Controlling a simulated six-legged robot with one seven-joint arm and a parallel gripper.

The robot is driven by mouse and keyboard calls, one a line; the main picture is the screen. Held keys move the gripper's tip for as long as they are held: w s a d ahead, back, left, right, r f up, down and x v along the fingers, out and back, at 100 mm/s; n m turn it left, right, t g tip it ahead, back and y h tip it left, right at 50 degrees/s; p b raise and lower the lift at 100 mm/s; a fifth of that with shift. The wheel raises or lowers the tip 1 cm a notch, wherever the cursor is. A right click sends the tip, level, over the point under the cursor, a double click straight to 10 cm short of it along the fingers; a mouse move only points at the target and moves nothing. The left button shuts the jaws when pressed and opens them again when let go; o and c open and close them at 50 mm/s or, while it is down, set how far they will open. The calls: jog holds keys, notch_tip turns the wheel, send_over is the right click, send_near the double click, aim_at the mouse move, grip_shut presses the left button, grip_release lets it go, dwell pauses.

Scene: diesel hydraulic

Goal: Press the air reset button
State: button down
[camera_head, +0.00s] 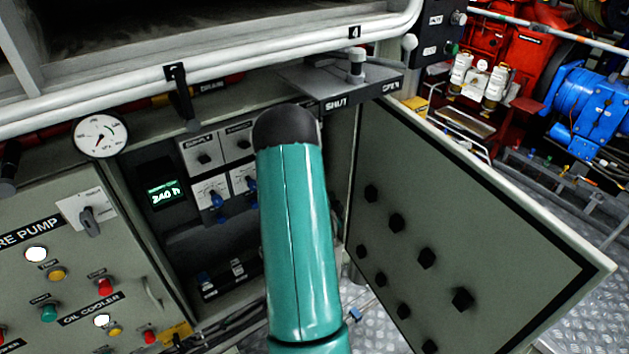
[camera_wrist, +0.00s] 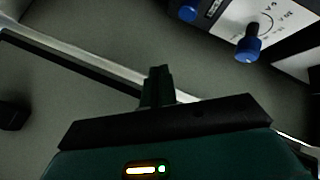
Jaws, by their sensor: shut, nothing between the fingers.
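My gripper (camera_wrist: 158,85) shows in the wrist view with its fingers together and nothing between them. It points toward grey surfaces near a pale edge, and I see no contact. A blue knob (camera_wrist: 248,50) on a white plate is up and to the right of it, with another blue knob (camera_wrist: 188,12) further left. In the head view my teal arm hides the gripper and part of the open cabinet. No label reading air reset is legible, so I cannot tell which control is that button. Blue switches (camera_head: 216,199) show inside the cabinet, left of my arm.
The open cabinet door (camera_head: 400,225) stands right of my arm, with several black knobs on its inner face. A SHUT/OPEN valve plate (camera_head: 350,92) and white pipes (camera_head: 230,65) run above. A control panel (camera_head: 60,300) with coloured buttons stands left, beneath a gauge (camera_head: 100,136).

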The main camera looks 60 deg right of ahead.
jog(key=w+d, duration=0.2)
jog(key=w, duration=0.3)
jog(key=shift+w+d, duration=0.3)
dwell(1.8)
jog(key=shift+w+d, duration=0.2)
jog(key=shift+w, duration=0.15)
jog(key=shift+w+d, duration=0.2)
jog(key=shift+w, duration=0.25)
dwell(0.9)
jog(key=shift+s, duration=0.1)
jog(key=shift+s+a, duration=0.4)
jog(key=shift+s, duration=0.3)
jog(key=shift+s, duration=0.1)
jog(key=s, duration=0.1)
jog(key=s+a, duration=0.1)
jog(key=s, duration=0.1)
jog(key=s+a, duration=0.1)
jog(key=shift+s+a, duration=0.15)
